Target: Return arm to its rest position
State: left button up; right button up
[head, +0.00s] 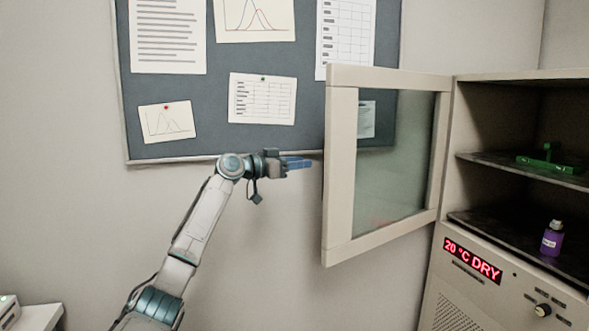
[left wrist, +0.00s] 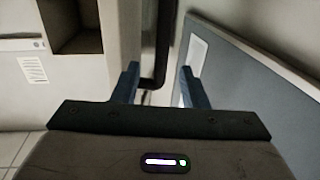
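My left arm comes up from the bottom left in the head view. Its gripper (head: 300,162) has blue fingers and points right, just left of the free edge of the open cabinet door (head: 341,165). In the left wrist view the two fingers of this gripper (left wrist: 159,78) stand apart with nothing clamped between them. A dark curved bar (left wrist: 165,45) shows beyond and between the fingertips; it looks like a handle, and I cannot tell how far off it is. My right gripper is in neither view.
The cabinet (head: 475,215) at right holds a green rack (head: 550,164) on its upper shelf and a purple bottle (head: 552,240) below. Its display (head: 472,260) reads "20 °C DRY". A pinboard (head: 220,105) hangs behind my arm. A white surface (head: 38,318) stands lower left.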

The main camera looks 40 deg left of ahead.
pick_arm(q)
jog(key=shift+s+a, duration=0.2)
jog(key=shift+s, duration=0.3)
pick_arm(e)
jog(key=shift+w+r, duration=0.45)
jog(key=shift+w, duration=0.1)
